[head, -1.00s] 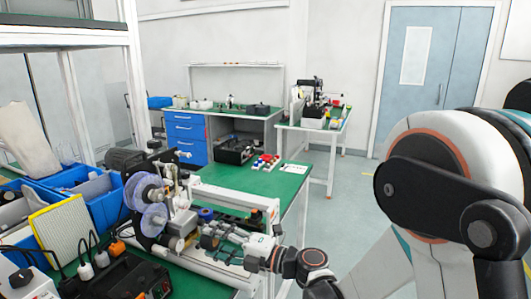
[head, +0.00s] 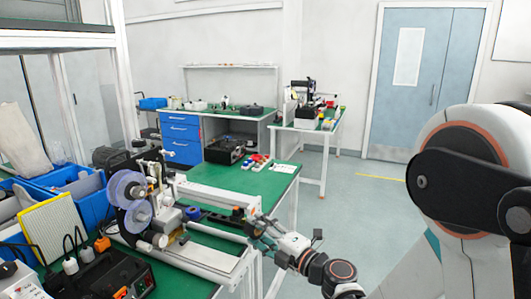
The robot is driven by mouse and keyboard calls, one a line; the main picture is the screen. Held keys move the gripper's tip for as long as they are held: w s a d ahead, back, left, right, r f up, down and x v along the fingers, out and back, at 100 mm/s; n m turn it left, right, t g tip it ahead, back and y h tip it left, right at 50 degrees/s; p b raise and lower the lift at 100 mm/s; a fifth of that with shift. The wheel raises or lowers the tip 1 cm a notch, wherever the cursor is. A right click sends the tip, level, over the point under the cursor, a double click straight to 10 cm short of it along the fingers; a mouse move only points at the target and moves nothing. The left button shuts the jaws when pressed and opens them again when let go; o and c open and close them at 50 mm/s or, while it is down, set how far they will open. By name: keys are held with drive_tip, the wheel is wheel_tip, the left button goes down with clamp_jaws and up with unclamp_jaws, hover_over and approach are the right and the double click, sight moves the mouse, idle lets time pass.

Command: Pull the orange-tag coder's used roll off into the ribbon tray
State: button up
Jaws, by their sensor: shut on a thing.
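The coder (head: 160,205) stands at the left on the green bench, with two clear purple discs and several pale rollers on its front. My gripper (head: 256,229) is to the right of the coder, apart from it, over the bench's right side by the white rail. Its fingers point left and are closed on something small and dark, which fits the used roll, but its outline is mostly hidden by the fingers. I cannot make out a clear orange tag on the coder. I cannot tell which container is the ribbon tray.
Blue bins (head: 75,184) and a yellow-framed filter panel (head: 50,228) stand at the left. A black box with cables (head: 108,276) is at the front. A white rail (head: 208,197) runs beside the coder. Floor is free at right.

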drive_tip(key=w+d+m+t+h, duration=0.2)
drive_tip(key=w+d+m+h, duration=0.2)
drive_tip(key=d, duration=0.6)
drive_tip(key=w+d+m+t+h, duration=0.3)
drive_tip(key=w+d+m+h, duration=0.2)
drive_tip(key=d+h, duration=0.3)
drive_tip(key=d, duration=0.3)
drive_tip(key=shift+w+d+f+h, duration=0.2)
drive_tip(key=shift+w+d+h, duration=0.05)
drive_tip(key=shift+w+h, duration=0.15)
